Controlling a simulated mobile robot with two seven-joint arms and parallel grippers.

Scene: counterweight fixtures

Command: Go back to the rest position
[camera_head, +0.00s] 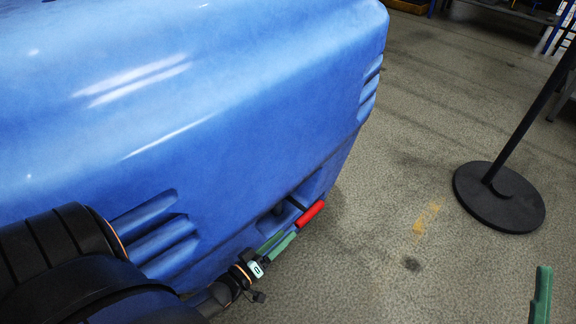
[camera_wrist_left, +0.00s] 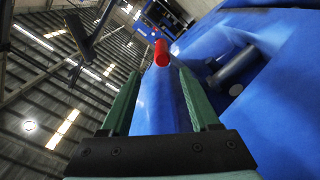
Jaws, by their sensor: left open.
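A red handle (camera_head: 310,213) sticks out at the lower edge of a large blue body (camera_head: 250,110), on a dark rod set in a recess. My left gripper (camera_head: 283,238) is open, its green fingers just short of the handle. In the left wrist view the red handle (camera_wrist_left: 161,53) shows beyond and between the fingertips of the open left gripper (camera_wrist_left: 157,73); nothing is held. A green finger of my right gripper (camera_head: 541,295) shows at the lower right edge; the rest is out of frame.
The blue body fills the left and middle, close beside my left arm. A black post on a round base (camera_head: 498,197) stands on the floor at right. The grey floor (camera_head: 410,150) between them is clear. Dark shelving or furniture shows at the top right.

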